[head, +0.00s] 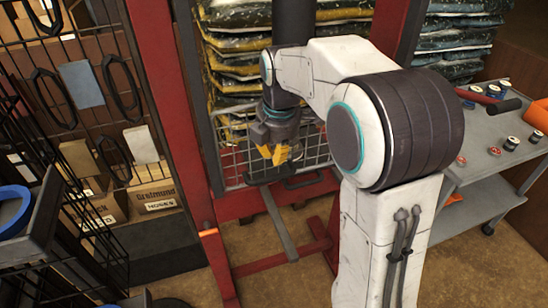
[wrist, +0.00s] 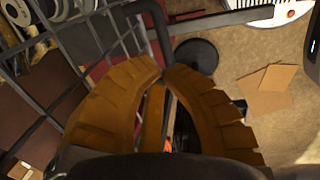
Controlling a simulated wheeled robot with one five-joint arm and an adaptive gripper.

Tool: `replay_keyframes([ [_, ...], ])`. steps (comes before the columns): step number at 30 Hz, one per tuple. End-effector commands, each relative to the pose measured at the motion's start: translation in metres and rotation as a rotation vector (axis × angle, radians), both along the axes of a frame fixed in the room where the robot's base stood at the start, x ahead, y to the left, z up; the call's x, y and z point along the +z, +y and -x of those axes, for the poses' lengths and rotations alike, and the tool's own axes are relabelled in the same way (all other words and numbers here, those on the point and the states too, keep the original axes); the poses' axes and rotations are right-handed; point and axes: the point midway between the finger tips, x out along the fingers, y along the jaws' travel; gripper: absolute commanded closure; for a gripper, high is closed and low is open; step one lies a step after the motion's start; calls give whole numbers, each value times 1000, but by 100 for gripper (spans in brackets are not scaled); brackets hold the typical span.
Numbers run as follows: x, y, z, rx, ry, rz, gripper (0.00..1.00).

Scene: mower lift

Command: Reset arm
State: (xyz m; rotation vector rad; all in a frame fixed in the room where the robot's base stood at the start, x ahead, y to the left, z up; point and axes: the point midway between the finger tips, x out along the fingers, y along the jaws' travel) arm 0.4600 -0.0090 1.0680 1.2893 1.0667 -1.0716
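My gripper (head: 275,160) points down in front of the red-framed lift (head: 160,100), just above a dark handle bar (head: 305,181) at the wire-mesh panel. In the wrist view, its two orange fingers (wrist: 162,70) curve in and their tips meet or nearly meet. I see nothing held between them. A dark bent bar (wrist: 157,25) runs behind the fingertips; I cannot tell whether they touch it. My white arm reaches across the middle of the head view, bent at the elbow, and hides part of the lift.
Stacked bags (head: 235,40) fill the lift behind my gripper. A wire rack with hanging loops and boxes (head: 155,198) stands at the left. A grey cart (head: 480,165) with tape rolls and tools is at the right. Flat cardboard pieces (wrist: 268,88) lie on the floor.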

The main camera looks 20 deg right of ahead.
Motion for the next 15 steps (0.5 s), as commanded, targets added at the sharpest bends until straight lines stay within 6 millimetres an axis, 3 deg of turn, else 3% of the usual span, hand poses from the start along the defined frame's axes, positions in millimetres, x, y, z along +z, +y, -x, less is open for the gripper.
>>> replay_keyframes([
  [6,38,0,6,0,-3,0,100],
  [15,65,0,12,0,0,0,100],
])
